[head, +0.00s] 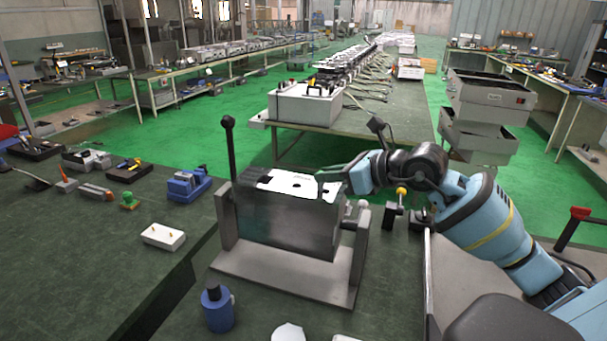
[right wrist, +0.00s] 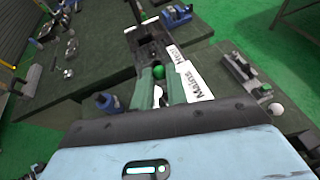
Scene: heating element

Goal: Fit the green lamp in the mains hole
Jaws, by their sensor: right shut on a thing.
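The grey metal box (head: 285,222) stands in a bracket on the table, with a white panel (head: 290,184) on top. In the right wrist view the panel carries the labels "Mains" (right wrist: 195,82) and "Heat" (right wrist: 174,54). My right gripper (head: 322,177) is over the right part of the panel. In the right wrist view it is shut on the green lamp (right wrist: 158,72), whose round green top shows between the fingertips. The mains hole is hidden, and I cannot tell whether the lamp touches the panel. My left gripper is not in view.
A small green item (head: 129,200), a white block with pins (head: 163,236) and a blue vise-like tool (head: 188,184) lie on the left table. A blue bottle (head: 217,307) stands in front of the box. A black-handled lever (head: 228,145) rises at the box's left.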

